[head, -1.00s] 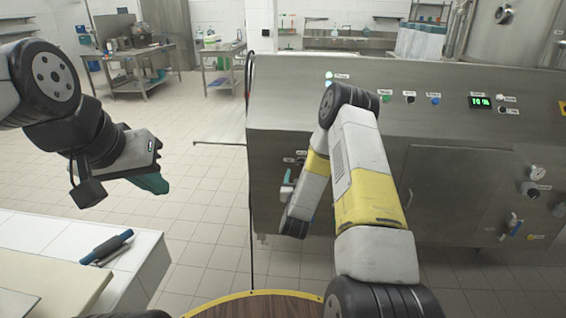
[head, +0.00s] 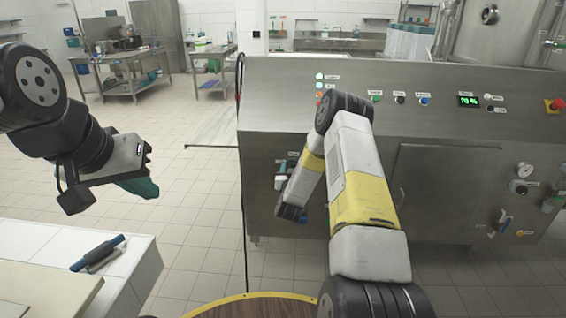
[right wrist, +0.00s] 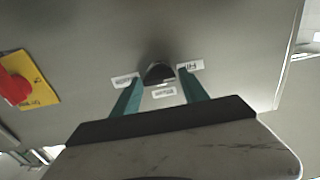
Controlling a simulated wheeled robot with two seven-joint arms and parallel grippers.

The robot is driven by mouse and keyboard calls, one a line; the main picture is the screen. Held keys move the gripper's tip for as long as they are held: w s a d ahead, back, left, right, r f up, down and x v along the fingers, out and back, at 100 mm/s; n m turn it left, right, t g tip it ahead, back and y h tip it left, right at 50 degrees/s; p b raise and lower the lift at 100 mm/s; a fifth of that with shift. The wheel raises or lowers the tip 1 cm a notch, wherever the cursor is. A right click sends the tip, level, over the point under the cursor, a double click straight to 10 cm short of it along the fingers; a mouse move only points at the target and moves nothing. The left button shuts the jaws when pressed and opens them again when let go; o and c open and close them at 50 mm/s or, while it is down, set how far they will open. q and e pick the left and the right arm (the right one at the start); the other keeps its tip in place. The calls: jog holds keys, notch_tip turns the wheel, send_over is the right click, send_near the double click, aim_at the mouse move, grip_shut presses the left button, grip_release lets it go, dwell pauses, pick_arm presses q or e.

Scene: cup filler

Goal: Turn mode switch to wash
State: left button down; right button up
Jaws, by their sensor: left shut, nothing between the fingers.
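A black, rounded switch knob (right wrist: 159,73) sits on the steel panel in the right wrist view, with a small white label on each side and one by its base. The label text is too small and upside down to read surely. My right gripper (right wrist: 158,88) is open, its two teal fingers on either side of the knob, with small gaps seen between fingers and knob. In the head view the right forearm reaches down to the left part of the machine front, and I cannot make out the knob there. My left gripper (head: 143,188) is shut and empty, above the floor.
A red knob on a yellow plate (right wrist: 22,82) is at the left in the right wrist view. The steel machine (head: 450,150) carries buttons and a green display (head: 468,101). A white counter (head: 130,262) with a dark blue-handled tool (head: 98,252) is at lower left.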

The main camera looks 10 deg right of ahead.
jog(key=c, duration=1)
jog(key=shift+o, duration=0.2)
jog(key=shift+m, duration=0.4)
jog(key=m, duration=1.7)
jog(key=shift+s+d+f, duration=0.1)
jog(key=shift+d+f, duration=0.15)
jog(key=o, duration=1.4)
